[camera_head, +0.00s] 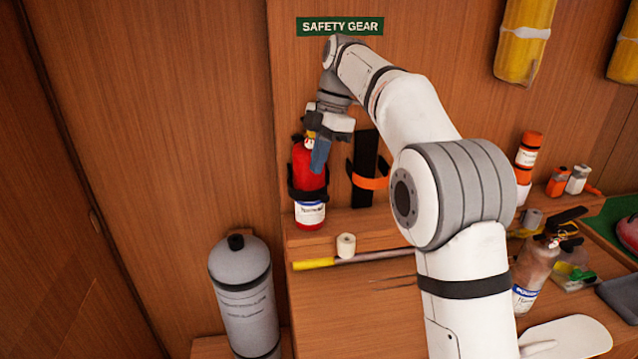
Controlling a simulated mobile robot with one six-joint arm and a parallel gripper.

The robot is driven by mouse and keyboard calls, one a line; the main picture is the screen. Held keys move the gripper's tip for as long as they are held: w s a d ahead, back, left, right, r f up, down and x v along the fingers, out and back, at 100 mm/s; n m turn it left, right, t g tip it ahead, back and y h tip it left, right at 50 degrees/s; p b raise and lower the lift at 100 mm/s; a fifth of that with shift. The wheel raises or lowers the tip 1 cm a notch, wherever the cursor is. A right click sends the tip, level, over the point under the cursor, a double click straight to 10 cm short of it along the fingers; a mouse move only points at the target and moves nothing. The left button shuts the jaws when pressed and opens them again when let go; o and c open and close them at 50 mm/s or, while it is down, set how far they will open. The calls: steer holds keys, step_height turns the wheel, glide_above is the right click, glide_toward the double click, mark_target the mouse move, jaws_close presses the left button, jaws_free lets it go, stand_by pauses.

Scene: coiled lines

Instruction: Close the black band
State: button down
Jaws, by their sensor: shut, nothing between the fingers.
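A red extinguisher (310,168) with a white label stands upright on the wooden ledge against the wall panel, left of centre. The black band (294,190) is around its lower body, just above the label. Dark parts of the band show at both sides; I cannot tell whether its ends meet at the front. My gripper (319,166) is shut with nothing in it. It points down in front of the extinguisher's upper right side, above the band, and hides part of the extinguisher's top. I cannot tell whether it touches the extinguisher.
Right of the extinguisher is a black bracket (365,165) with an orange band (372,182). A white roll (346,245) and a yellow-ended rod (315,264) lie below. A grey cylinder (241,295) stands lower left. Another extinguisher (530,275) stands right of my arm.

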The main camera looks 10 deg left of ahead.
mark_target(307, 192)
steer(key=s+m+t+h+b, duration=0.1)
steer(key=s+m+t+b, duration=0.8)
steer(key=m, duration=0.6)
steer(key=w+d+r+p+x, duration=0.1)
steer(key=p+x, duration=0.1)
steer(key=x, duration=0.9)
steer(key=shift+w+d+f+p, duration=0.25)
steer(key=shift+w+d+p, duration=0.15)
steer(key=shift+w, duration=0.15)
steer(key=shift+a+r, duration=0.1)
steer(key=shift+a, duration=0.1)
